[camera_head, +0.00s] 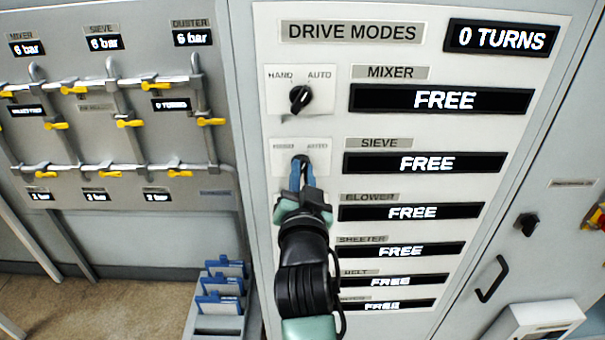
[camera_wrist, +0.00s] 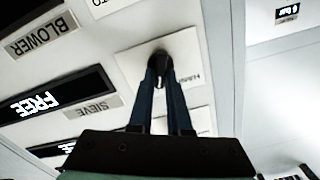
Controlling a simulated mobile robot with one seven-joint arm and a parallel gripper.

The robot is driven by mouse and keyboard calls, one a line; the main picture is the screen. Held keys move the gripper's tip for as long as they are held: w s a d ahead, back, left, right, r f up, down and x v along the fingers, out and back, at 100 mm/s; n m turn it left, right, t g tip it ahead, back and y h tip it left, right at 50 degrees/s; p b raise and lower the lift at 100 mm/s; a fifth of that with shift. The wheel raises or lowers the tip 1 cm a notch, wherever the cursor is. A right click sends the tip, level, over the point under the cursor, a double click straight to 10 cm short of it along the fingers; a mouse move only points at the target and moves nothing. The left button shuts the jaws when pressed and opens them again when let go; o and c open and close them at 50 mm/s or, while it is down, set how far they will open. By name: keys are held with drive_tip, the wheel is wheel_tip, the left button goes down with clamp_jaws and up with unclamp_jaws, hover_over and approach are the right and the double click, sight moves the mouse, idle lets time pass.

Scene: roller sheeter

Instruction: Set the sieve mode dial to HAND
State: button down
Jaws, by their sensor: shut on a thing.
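The sieve mode dial is the second from the top, on a white plate (camera_head: 322,152) beside the SIEVE label (camera_head: 379,143). Its black knob (camera_wrist: 160,60) shows in the wrist view between my fingertips. My gripper (camera_head: 301,163) reaches up to the plate and its blue fingers are shut on the knob. In the head view my fingers and arm hide most of the knob. The knob's pointing direction cannot be told clearly. The HAND mark shows partly on the plate in the wrist view (camera_wrist: 190,81). The SIEVE display (camera_head: 425,163) reads FREE.
Above is the MIXER dial (camera_head: 300,98), close over my gripper. The displays for the other modes all read FREE, and a counter (camera_head: 501,38) reads 0 TURNS. Pipes with yellow valve handles (camera_head: 130,123) are on the left panel. A black door handle (camera_head: 492,279) is at right.

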drive_tip(key=n, duration=0.3)
drive_tip(key=n+b, duration=0.1)
drive_tip(key=n, duration=0.3)
drive_tip(key=n+b, duration=0.1)
drive_tip(key=n, duration=0.2)
drive_tip(key=shift+a+n, duration=0.3)
idle(0.4)
drive_tip(key=c, duration=0.9)
unclamp_jaws()
drive_tip(key=shift+o, duration=0.2)
drive_tip(key=shift+s+b, duration=0.1)
drive_tip(key=shift+b, duration=0.2)
drive_tip(key=s+b, duration=0.3)
drive_tip(key=s, duration=0.9)
drive_tip(key=shift+s+b, duration=0.3)
drive_tip(key=shift+s, duration=0.1)
